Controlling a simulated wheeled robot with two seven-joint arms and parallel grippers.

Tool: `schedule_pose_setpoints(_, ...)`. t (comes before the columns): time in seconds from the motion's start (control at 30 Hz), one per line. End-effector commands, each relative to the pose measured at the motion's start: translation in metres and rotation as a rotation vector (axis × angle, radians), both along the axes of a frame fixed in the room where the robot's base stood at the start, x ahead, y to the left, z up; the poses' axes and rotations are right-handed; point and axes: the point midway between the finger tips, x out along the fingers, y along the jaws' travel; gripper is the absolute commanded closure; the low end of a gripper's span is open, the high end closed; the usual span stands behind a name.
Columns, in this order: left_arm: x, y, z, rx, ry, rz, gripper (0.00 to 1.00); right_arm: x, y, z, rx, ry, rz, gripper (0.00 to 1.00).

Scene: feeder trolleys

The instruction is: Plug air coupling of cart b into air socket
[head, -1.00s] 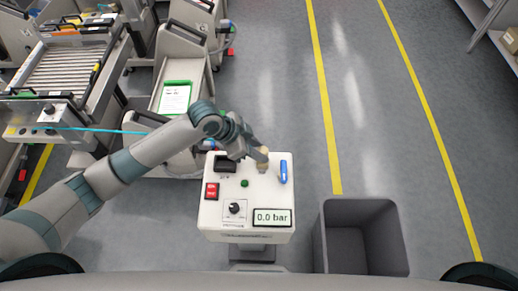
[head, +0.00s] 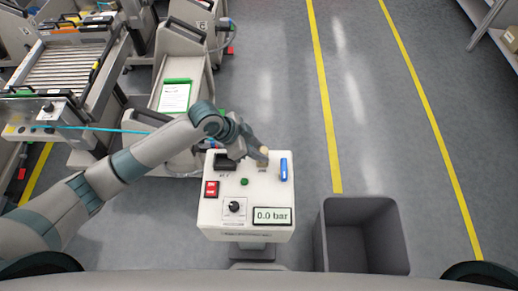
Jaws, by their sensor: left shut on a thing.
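My left gripper (head: 262,155) reaches over the back edge of a white control box (head: 214,222). It is shut on a small, pale-tipped part, apparently the air coupling, mostly hidden by the fingers. A pale socket area (head: 262,164) shows on the box top right at the fingertips. I cannot tell whether the part is seated in it or just above it. A light blue air hose (head: 95,129) runs from the cart at the left and disappears behind my left arm. The box display (head: 272,216) reads 0.0 bar. My right gripper is not in view.
The box top also carries a blue lever (head: 284,169), a red switch (head: 211,189), a green button (head: 244,182) and a black knob (head: 234,207). A grey bin (head: 327,245) stands right of the box. A roller cart (head: 75,65) stands at the left. Floor to the right is clear.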

Motion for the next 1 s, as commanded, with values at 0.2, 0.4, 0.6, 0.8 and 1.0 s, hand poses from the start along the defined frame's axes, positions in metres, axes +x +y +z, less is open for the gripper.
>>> schedule_pose_setpoints(0.2,0.000,0.000,-0.002,-0.001,0.000,0.000,0.68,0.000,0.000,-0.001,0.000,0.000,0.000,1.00)
schedule_pose_setpoints(0.4,0.000,0.000,-0.002,-0.001,0.000,0.000,0.51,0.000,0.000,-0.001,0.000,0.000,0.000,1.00)
schedule_pose_setpoints(0.6,0.000,0.000,-0.002,0.000,0.000,0.000,0.51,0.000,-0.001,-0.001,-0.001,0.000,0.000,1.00)
schedule_pose_setpoints(0.8,-0.001,0.006,0.005,0.000,-0.001,0.001,0.51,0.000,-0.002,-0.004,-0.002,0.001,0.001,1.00)
schedule_pose_setpoints(1.0,-0.004,0.019,0.026,0.000,-0.004,0.000,0.51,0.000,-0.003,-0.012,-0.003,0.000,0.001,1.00)
